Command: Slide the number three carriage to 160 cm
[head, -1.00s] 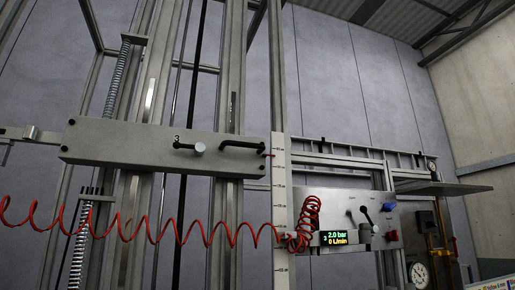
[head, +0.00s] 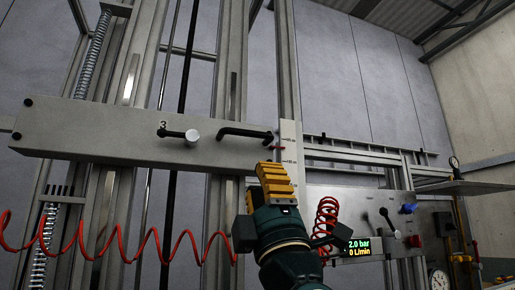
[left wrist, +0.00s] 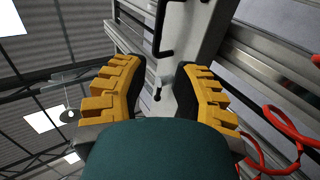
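The number three carriage (head: 95,135) is a long grey beam across the upright rails, marked "3". It carries a short black lever with a pale knob (head: 192,136) and a black bar handle (head: 245,131). A red pointer (head: 277,148) at its right end meets the white scale strip (head: 290,150), whose figures are too small to read. My left gripper (head: 272,168) is just below and right of the handle, apart from it. In the left wrist view, its yellow fingers (left wrist: 160,85) are spread and empty, with the handle (left wrist: 160,35) ahead. My right gripper is out of view.
A red coiled hose (head: 110,245) hangs below the carriage. Right of my left gripper is a control panel (head: 345,205) with levers and a display reading 2.0 bar, 0 L/min. A spring (head: 95,60) and upright rails stand behind the carriage.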

